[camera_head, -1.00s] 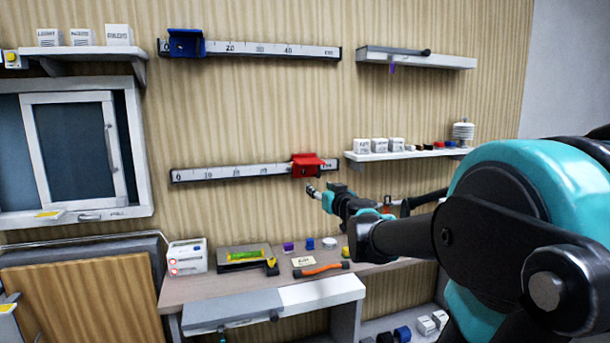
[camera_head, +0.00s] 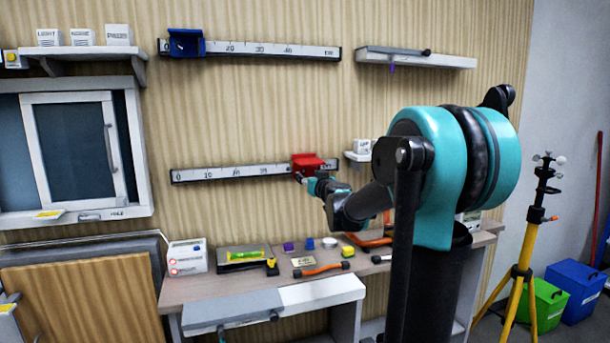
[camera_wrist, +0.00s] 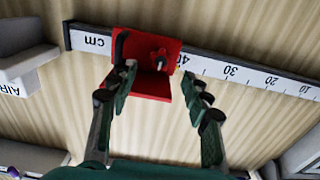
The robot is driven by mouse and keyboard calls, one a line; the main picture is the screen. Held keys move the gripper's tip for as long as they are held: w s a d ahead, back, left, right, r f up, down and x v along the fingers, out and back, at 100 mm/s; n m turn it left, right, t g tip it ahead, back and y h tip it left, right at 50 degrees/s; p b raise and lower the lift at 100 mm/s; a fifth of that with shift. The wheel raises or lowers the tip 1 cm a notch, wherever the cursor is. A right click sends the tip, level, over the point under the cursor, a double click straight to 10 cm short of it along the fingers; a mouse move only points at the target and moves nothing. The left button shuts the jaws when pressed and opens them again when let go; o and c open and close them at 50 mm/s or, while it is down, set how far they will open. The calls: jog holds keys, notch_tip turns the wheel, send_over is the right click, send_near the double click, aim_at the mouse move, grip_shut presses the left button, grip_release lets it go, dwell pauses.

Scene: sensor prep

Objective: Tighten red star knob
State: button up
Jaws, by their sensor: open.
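The red carriage (camera_head: 308,161) sits near the right end of the lower wall ruler (camera_head: 230,173). In the wrist view the carriage (camera_wrist: 140,75) appears upside down, with the small red star knob (camera_wrist: 158,59) on its face. My gripper (camera_head: 303,177) is just in front of and below the carriage in the head view. In the wrist view my gripper (camera_wrist: 160,80) is open, its two fingers apart with the knob beyond them, roughly between the tips. I see no contact with the knob. The knob itself cannot be made out in the head view.
A blue carriage (camera_head: 186,43) sits on the upper ruler (camera_head: 260,48). Below, the workbench (camera_head: 185,287) holds a white box (camera_head: 187,257), a level (camera_head: 246,255) and small coloured parts.

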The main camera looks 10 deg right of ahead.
aim_at(303, 172)
jog(key=shift+w+a, duration=0.25)
jog(key=shift+w, duration=0.85)
jog(key=shift+w+a, duration=0.2)
jog(key=shift+w, duration=0.9)
grip_shut()
